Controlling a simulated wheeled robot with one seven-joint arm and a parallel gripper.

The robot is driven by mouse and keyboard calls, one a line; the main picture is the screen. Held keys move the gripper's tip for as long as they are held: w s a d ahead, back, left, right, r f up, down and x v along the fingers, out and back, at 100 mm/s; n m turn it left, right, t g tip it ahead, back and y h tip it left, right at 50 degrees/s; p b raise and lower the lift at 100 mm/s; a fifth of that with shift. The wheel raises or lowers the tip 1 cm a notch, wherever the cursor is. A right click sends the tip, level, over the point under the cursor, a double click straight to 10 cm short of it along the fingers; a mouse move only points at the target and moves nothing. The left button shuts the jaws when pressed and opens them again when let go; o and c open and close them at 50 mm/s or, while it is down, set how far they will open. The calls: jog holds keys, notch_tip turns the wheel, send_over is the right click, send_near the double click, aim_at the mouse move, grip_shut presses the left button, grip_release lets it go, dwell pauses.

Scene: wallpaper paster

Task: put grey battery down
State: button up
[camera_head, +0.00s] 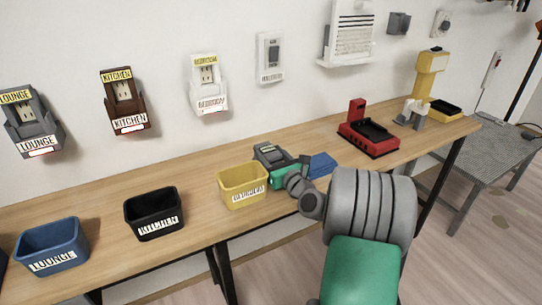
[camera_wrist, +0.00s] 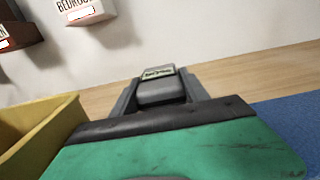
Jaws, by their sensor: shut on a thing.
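The grey battery (camera_wrist: 160,86) is between the fingers of my gripper (camera_wrist: 162,95) in the wrist view, with a small pale label on top. In the head view the grey battery (camera_head: 269,152) shows just past the green body of my gripper (camera_head: 277,162), behind the right side of the yellow bin. My gripper is shut on it. The battery is close over the wooden table (camera_head: 190,180); I cannot tell whether it touches the top. Its lower part is hidden by my gripper.
A yellow bin (camera_head: 243,187) stands just left of my gripper, a blue item (camera_head: 321,164) just right. A black KITCHEN bin (camera_head: 154,214) and a blue LOUNGE bin (camera_head: 52,247) stand farther left. A red and black device (camera_head: 369,133) is at right. Labelled holders hang on the wall.

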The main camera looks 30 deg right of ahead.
jog(key=o, duration=1.5)
jog(key=shift+o, duration=0.2)
